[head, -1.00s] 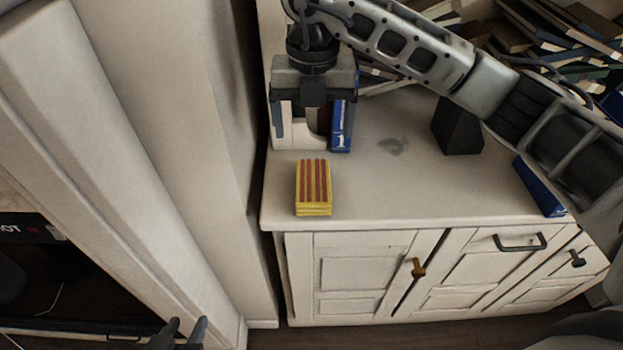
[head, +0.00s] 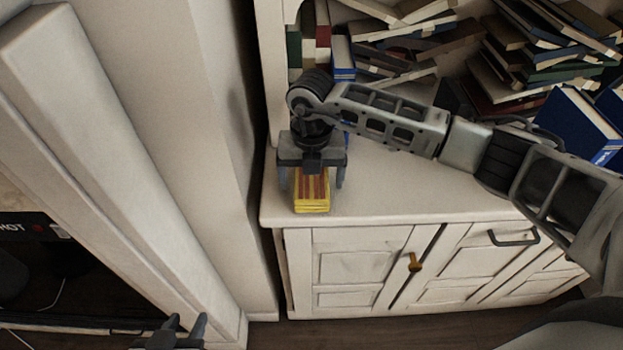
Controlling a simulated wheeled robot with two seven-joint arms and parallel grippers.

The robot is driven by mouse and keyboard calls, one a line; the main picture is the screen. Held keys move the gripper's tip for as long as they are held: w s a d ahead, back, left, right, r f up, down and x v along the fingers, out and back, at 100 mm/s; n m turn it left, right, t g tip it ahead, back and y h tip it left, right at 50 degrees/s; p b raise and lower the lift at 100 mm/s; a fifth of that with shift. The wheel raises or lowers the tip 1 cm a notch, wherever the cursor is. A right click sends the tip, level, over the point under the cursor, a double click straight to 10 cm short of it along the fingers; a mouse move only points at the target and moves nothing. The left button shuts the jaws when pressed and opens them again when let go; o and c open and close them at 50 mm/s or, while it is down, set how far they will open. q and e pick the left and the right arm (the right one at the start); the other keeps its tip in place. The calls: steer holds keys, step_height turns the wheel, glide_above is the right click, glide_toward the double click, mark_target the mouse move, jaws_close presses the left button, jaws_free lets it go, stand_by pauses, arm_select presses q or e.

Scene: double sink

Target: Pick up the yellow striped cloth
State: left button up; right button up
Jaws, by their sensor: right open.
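The yellow striped cloth (head: 312,200) is a small folded block with red-brown stripes. It lies on the white cabinet top near its left front corner. My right gripper (head: 311,184) points down over the cloth, its jaws open with one finger on each side of it. The gripper body hides the back part of the cloth. I cannot tell whether the fingers touch it. My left gripper (head: 186,329) shows at the bottom edge, far from the cloth, with its two fingertips apart and nothing seen between them.
Piles of books (head: 490,60) fill the shelf behind, and a blue book (head: 580,125) leans at the right. A white wall panel (head: 160,110) stands close on the left. The cabinet top (head: 420,200) is clear right of the cloth.

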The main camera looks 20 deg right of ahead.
steer(key=c, duration=1)
steer(key=shift+c, duration=0.3)
steer(key=shift+r, duration=0.1)
steer(key=shift+r, duration=0.65)
steer(key=s+r, duration=0.1)
steer(key=r, duration=0.1)
steer(key=s+a+r, duration=0.1)
steer(key=r, duration=0.1)
steer(key=s+r, duration=0.2)
steer(key=shift+s+a+r+b, duration=0.1)
steer(key=shift+a+r+b, duration=0.1)
steer(key=shift+r+b, duration=0.15)
steer(key=s+a+r, duration=0.2)
steer(key=s+r, duration=0.2)
steer(key=s, duration=0.5)
steer(key=shift+s+a+r+b, duration=0.15)
steer(key=shift+a+r+b, duration=0.2)
steer(key=shift+r+b, duration=0.1)
